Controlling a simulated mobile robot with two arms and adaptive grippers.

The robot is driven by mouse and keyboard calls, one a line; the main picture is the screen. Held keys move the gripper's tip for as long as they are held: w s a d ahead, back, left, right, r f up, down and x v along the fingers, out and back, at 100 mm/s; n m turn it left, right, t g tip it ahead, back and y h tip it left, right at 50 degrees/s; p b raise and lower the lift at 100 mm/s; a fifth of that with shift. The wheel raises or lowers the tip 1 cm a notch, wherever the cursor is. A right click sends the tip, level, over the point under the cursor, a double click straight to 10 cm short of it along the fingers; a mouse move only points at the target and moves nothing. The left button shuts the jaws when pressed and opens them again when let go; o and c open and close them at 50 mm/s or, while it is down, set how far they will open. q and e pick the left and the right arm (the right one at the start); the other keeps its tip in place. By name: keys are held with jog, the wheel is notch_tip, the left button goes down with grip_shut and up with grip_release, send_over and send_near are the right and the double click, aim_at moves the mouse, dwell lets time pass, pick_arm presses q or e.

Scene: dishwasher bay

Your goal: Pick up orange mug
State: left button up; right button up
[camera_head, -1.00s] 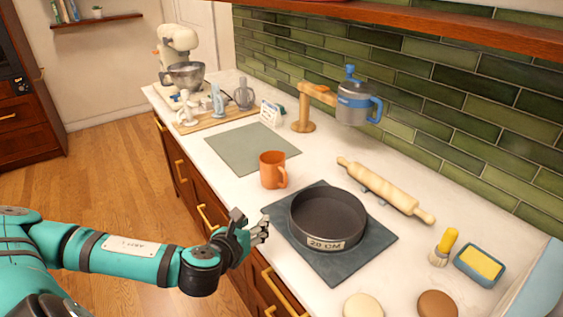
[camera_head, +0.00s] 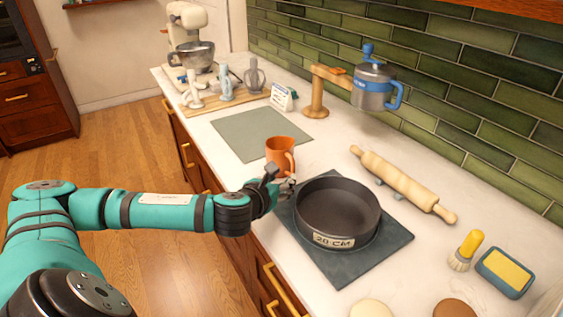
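The orange mug (camera_head: 279,152) stands upright on the white counter, between the grey-green mat and the round dark pan. Its handle is on the right side, facing the front right. My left gripper (camera_head: 285,188) is at the counter's front edge, just in front of the mug and close to its base. In this view the fingers come up to the mug's lower part. I cannot tell whether they touch it, and the finger gap is too small to make out. My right gripper is not in view.
A dark pan (camera_head: 338,235) sits on a dark slate mat (camera_head: 392,248) right beside my gripper. A grey-green mat (camera_head: 232,138) lies behind the mug.

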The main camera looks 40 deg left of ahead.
aim_at(292, 172)
pick_arm(q)
jog(key=shift+x, duration=1)
jog(key=p+x, duration=0.1)
jog(key=x, duration=0.3)
jog(key=shift+w, duration=0.45)
jog(key=shift+w+a+f, duration=0.15)
jog(key=shift+w+f, duration=0.05)
jog(key=shift+w, duration=0.1)
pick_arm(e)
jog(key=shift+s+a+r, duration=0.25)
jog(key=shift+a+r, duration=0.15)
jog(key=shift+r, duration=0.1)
pick_arm(q)
jog(key=shift+s, duration=0.1)
grip_shut()
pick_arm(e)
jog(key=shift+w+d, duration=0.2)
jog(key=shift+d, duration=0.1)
